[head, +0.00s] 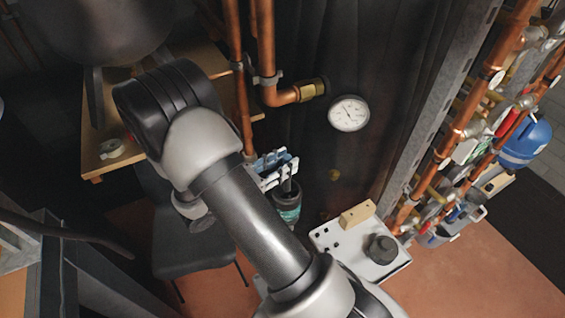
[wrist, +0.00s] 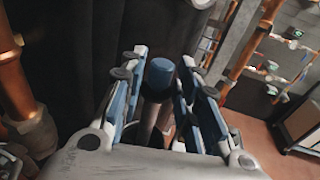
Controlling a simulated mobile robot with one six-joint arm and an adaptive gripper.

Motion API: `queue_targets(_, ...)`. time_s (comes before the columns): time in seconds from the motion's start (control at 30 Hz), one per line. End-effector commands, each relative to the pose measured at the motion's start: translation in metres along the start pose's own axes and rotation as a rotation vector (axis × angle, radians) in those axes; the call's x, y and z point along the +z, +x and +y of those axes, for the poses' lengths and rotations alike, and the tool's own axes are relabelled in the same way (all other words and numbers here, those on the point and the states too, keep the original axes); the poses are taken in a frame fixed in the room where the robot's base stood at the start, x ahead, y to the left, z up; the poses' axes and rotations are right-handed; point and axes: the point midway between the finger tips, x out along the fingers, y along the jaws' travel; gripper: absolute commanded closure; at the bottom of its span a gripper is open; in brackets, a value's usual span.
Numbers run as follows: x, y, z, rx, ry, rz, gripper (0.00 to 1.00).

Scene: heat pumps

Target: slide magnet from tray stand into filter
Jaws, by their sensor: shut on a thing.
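My gripper (head: 275,168) shows its blue-lined fingers in the middle of the head view, just above a dark canister with a teal band, which looks like the filter (head: 288,207). In the wrist view my gripper (wrist: 163,82) is shut on the magnet (wrist: 161,73), a dark rod with a blue round end that stands between the two fingers. I cannot tell whether the magnet's lower end is inside the filter. The tray stand (head: 342,241) is a white plate at the lower middle, right of my arm.
A wooden block (head: 357,215) and a black round knob (head: 381,249) sit on the white plate. Copper pipes (head: 266,60) and a pressure gauge (head: 348,114) are close behind my gripper. A dark chair (head: 200,253) and a wooden table (head: 122,163) stand at left.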

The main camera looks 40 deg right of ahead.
Motion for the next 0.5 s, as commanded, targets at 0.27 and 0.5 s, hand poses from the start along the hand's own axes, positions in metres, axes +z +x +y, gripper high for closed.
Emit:
queue_targets(0.27, -0.0011, 0.0001, 0.0001, 0.0, 0.0, -0.001, 0.99)
queue_targets(0.5, -0.0084, 0.0007, 0.0001, 0.0, 0.0, -0.001, 0.99)
